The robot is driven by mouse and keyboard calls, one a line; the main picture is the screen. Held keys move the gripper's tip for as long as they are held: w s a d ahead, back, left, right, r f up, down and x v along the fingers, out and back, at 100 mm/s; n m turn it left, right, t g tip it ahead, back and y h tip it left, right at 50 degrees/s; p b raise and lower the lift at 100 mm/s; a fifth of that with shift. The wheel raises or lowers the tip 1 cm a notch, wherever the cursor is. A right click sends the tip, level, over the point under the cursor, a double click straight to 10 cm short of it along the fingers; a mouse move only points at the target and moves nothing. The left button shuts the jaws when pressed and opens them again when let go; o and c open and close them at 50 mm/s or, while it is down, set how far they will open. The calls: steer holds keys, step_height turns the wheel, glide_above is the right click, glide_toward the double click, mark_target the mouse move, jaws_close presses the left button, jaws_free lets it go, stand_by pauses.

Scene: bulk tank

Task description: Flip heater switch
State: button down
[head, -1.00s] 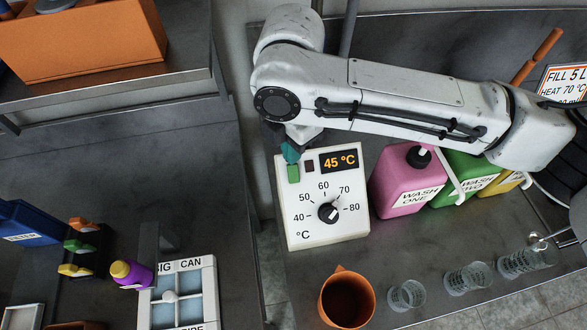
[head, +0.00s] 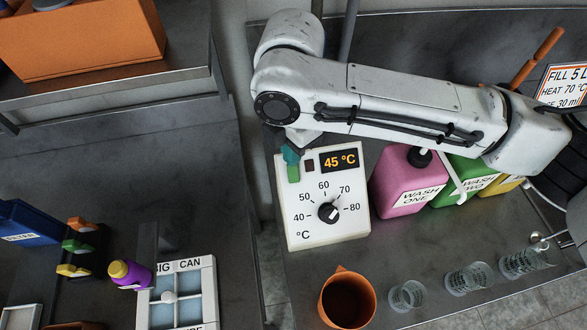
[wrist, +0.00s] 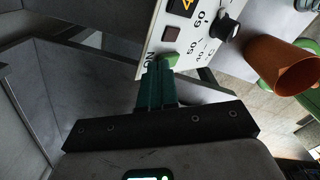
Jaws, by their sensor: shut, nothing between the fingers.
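The white heater box (head: 300,225) stands on the right bench with an orange display (head: 340,160) reading 45 °C. Its black dial (head: 327,213) has its pointer near 70. The green heater switch (head: 293,173) is at the box's upper left, beside a dark red, unlit lamp (head: 309,166). My gripper (head: 290,155) has its teal fingers shut and empty at the upper end of the switch. In the wrist view the fingertips (wrist: 164,68) are at the green switch (wrist: 168,58), beside the letters ON; whether they touch cannot be told. The fingers hide part of the switch.
A pink WASH ONE can (head: 400,180) and a green can (head: 465,175) stand right of the box, under my arm. An orange jug (head: 347,298) and clear beakers (head: 408,296) stand in front. The left bench holds a purple bottle (head: 131,273) and a tray.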

steer(key=shift+f, duration=0.55)
step_height(320, 180, up, 7)
steer(key=p, duration=0.6)
steer(key=shift+r, duration=0.1)
stand_by(0.4)
stand_by(0.6)
